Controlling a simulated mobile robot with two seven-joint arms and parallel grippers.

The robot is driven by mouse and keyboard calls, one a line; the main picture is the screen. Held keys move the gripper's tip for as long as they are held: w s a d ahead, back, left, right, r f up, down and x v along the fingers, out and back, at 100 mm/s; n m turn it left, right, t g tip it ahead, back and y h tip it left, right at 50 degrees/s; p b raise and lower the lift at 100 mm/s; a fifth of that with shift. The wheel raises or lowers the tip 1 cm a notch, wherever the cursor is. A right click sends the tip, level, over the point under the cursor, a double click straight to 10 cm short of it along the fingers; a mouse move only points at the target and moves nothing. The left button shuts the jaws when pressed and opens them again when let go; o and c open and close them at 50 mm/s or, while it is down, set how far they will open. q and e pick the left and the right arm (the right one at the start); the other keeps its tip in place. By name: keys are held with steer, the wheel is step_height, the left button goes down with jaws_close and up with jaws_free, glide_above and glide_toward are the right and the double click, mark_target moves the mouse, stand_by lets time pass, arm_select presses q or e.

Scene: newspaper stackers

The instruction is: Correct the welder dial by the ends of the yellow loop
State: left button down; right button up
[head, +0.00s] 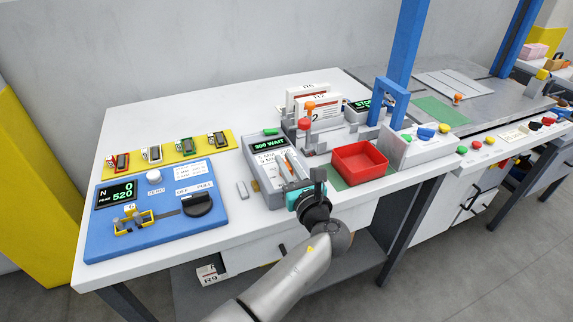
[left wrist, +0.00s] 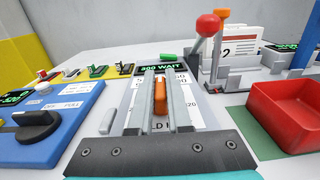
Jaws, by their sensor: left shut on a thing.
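The welder (head: 262,180) is a grey box with a green "300 WAIT" display and a printed scale. Its orange dial handle (left wrist: 160,95) stands between my fingers in the left wrist view. My left gripper (head: 293,176) reaches over the welder's front and is shut on this handle. The fingers hide part of the scale, so the setting cannot be read. Small yellow pieces (head: 147,217) sit on the blue tester (head: 150,245) at the left, whose display reads "PEAK 520". I cannot tell whether they are the ends of the yellow loop. My right gripper is not in view.
A yellow strip (head: 190,152) with several coloured samples lies behind the tester. A red-knobbed lever (left wrist: 209,25) stands close to the right of my fingers. A red tray (head: 361,162) is to the right.

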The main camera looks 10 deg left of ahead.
arm_select(q)
steer(key=shift+y, duration=0.3)
steer(key=c, duration=0.9)
jaws_free()
steer(key=shift+o, duration=0.2)
